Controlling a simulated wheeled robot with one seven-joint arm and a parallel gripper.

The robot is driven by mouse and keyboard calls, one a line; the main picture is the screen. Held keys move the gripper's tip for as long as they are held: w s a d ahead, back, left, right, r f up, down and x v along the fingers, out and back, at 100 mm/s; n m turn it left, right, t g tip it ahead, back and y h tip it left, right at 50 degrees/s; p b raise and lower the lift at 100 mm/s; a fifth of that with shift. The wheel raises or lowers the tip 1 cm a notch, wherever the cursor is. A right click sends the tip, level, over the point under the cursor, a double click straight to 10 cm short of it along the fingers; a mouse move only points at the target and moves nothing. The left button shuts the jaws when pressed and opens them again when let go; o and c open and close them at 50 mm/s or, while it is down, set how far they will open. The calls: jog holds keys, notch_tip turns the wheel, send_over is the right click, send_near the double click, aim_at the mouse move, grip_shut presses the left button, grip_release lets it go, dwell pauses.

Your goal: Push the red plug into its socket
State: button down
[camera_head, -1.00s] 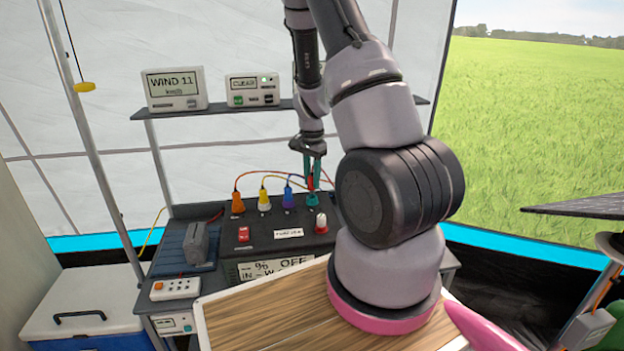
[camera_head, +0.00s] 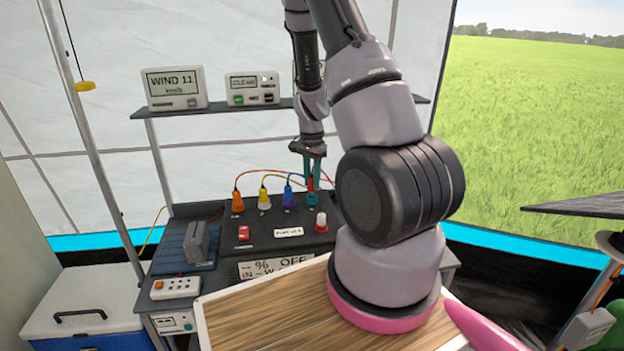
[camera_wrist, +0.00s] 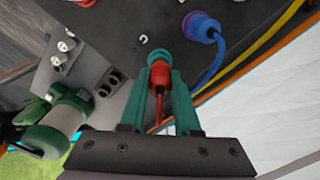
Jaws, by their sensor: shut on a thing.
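The red plug (camera_head: 311,184) is upright between the teal fingers of my gripper (camera_head: 314,177), at the right end of the row of plugs on the dark power box. My gripper is shut on it from above. In the wrist view the red plug (camera_wrist: 159,74) and its red cable sit between the fingertips (camera_wrist: 160,82). The teal socket (camera_wrist: 158,57) is directly ahead of the plug and lined up with it. It also shows below the plug in the head view (camera_head: 313,199). The plug's front end meets the socket's ring; how deep it sits is hidden.
Orange (camera_head: 238,202), yellow-white (camera_head: 264,201) and blue (camera_head: 288,198) plugs stand left of the socket, with cables arching nearby. A shelf (camera_head: 230,110) with two displays is behind.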

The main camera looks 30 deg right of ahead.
jog(key=shift+f, duration=1.05)
jog(key=c, duration=0.6)
grip_release()
jog(key=shift+o, duration=0.2)
